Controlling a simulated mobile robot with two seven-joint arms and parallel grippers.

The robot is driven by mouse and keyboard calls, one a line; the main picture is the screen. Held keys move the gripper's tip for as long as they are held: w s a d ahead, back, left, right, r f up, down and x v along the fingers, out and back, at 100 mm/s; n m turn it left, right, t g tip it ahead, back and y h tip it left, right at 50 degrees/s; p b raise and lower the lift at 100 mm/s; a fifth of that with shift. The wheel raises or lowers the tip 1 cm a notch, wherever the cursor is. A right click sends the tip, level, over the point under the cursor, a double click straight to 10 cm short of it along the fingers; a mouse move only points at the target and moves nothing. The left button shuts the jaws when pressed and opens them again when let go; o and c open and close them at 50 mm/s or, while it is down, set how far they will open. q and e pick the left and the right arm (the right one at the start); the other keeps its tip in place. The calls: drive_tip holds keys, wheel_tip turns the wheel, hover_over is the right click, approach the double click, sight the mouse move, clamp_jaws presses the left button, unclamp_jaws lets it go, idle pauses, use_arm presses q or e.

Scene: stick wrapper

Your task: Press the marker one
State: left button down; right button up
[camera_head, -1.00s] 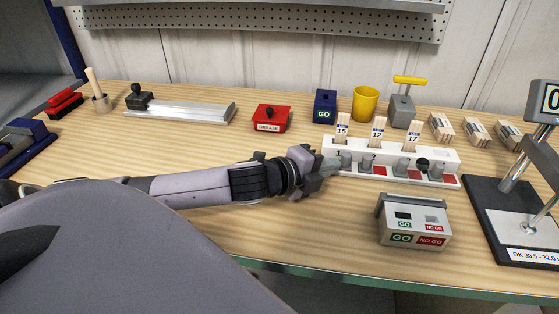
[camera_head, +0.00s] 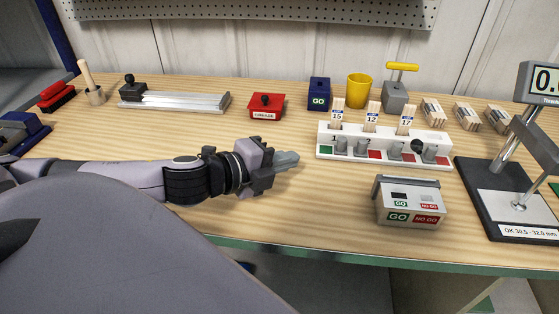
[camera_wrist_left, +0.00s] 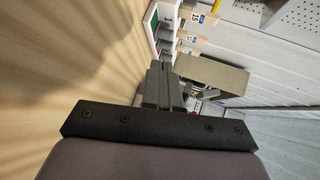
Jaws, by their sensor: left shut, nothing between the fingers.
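The white block (camera_head: 385,160) stands on the bench right of centre, with numbered stations, grey levers, upright tags reading 15, 12 and 17, and coloured squares. At its left end, by the number 1, the square (camera_head: 327,150) is green; the other squares are red. The grey marker lever (camera_head: 341,146) by station 1 stands upright. My left gripper (camera_head: 290,160) is shut and empty, just left of the block and apart from it. In the left wrist view its fingers (camera_wrist_left: 162,87) are together, and the green square (camera_wrist_left: 153,20) shows beyond. My right gripper is not in view.
A GO/NO GO box (camera_head: 408,203) stands in front of the block. A gauge stand (camera_head: 510,190) is at the right. A red box (camera_head: 266,108), blue GO block (camera_head: 319,94) and yellow cup (camera_head: 358,91) stand behind.

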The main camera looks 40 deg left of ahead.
use_arm(q)
drive_tip(key=shift+s+a+r, duration=0.1)
drive_tip(key=shift+s+r, duration=0.15)
drive_tip(key=shift+s, duration=0.4)
idle(0.4)
